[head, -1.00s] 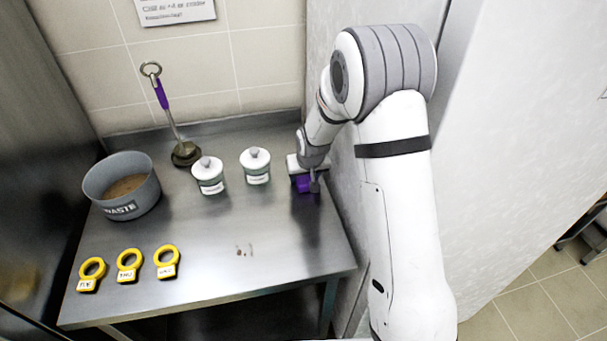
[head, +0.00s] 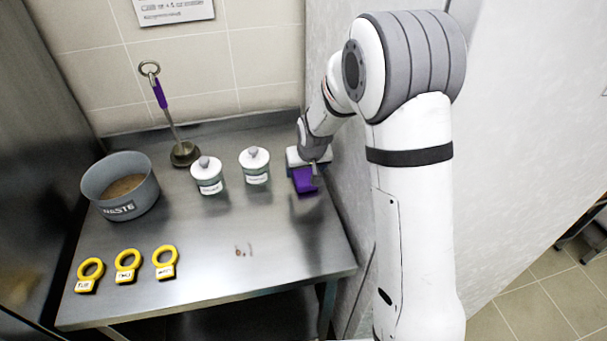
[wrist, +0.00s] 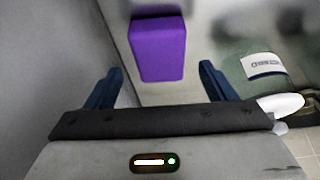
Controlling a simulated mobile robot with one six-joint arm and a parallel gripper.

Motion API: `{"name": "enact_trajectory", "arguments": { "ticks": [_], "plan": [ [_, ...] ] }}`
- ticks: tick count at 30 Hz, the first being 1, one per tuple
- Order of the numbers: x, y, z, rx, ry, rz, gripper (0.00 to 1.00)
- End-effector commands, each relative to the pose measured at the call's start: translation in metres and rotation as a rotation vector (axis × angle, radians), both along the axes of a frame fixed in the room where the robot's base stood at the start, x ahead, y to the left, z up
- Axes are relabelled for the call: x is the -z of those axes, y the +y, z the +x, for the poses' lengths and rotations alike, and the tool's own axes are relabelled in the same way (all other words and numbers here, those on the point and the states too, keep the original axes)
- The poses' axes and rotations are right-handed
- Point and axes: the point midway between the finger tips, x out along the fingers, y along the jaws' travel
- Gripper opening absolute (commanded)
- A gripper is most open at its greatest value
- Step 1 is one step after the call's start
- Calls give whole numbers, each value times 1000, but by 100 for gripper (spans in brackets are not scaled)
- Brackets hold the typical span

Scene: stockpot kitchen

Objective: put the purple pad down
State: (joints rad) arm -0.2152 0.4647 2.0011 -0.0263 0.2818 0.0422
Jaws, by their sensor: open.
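The purple pad (head: 304,180) is at the right side of the steel counter, beside the wall panel. In the wrist view the pad (wrist: 158,48) is a purple block just beyond and between the two blue fingers. My gripper (wrist: 168,85) is open, with a gap on each side of the pad and nothing held. The pad appears to rest on the counter.
Two white lidded jars (head: 207,175) (head: 255,165) stand left of the pad. A grey waste pot (head: 121,187), a purple-handled tool (head: 172,120) and several yellow rings (head: 127,266) are further left.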

Motion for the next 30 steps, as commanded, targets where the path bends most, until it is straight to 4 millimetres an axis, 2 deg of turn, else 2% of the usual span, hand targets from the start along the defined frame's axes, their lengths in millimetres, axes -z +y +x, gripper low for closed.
{"name": "enact_trajectory", "arguments": {
  "ticks": [6,12,18,30],
  "plan": [
    [-41,-3,-16,0,-4,1,77],
    [-65,-5,-26,-1,-1,0,77],
    [-72,-5,-30,-1,0,1,77],
    [-72,-5,-30,-2,0,0,77]
  ]
}}
